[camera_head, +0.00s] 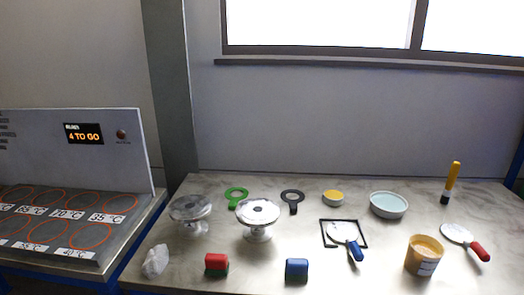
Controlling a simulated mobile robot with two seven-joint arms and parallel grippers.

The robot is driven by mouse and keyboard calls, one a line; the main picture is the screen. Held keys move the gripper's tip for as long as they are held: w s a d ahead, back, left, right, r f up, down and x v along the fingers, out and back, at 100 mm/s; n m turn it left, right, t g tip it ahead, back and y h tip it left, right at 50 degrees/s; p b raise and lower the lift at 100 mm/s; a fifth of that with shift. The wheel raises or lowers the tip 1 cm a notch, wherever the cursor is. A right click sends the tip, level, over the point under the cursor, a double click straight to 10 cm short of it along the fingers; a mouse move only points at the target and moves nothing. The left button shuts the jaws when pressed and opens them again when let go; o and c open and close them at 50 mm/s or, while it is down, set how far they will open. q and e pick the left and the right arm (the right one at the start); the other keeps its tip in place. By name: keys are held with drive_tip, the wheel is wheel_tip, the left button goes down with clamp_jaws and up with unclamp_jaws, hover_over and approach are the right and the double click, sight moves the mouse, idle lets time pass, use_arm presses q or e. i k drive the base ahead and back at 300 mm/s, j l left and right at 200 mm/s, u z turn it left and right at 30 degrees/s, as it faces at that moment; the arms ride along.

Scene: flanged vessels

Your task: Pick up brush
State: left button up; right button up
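A slim upright item with a yellow handle and a dark lower end, which looks like the brush (451,182), stands at the back right of the grey table. Its bristles cannot be made out at this size. Nothing touches it. Neither of my grippers shows in the head view.
On the table (350,278) are two flanged vessels (259,213), a yellow tub (423,255), a pale blue bowl (388,205), a red-handled paddle (459,234) and a blue-handled one (342,232) in a black frame. A panel (75,150) reads "4 TO GO".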

sight(446, 192)
drive_tip(key=z, duration=1.25)
